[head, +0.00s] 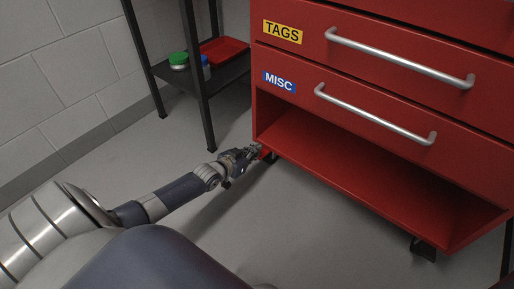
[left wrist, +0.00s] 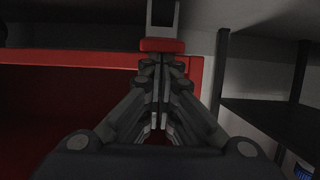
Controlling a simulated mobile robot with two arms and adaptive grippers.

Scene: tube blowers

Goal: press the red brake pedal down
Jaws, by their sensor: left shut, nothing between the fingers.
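The red brake pedal (head: 265,154) is a small red piece low at the cabinet's near left corner, by the caster. In the left wrist view the pedal (left wrist: 162,45) is a red bar below a grey bracket (left wrist: 163,14) at the top centre. My left gripper (head: 254,149) is shut and empty, with its fingertips right at the pedal. In the left wrist view the tips of my left gripper (left wrist: 162,62) line up with the pedal's middle. I cannot tell whether they touch it. My fingers partly hide the pedal in the head view. My right gripper is not in view.
The red cabinet (head: 400,192) has an open bottom bay and drawers labelled TAGS and MISC with metal handles. A black shelf rack (head: 201,88) with a red tray (head: 222,50) and small containers stands behind it. The floor in front is clear.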

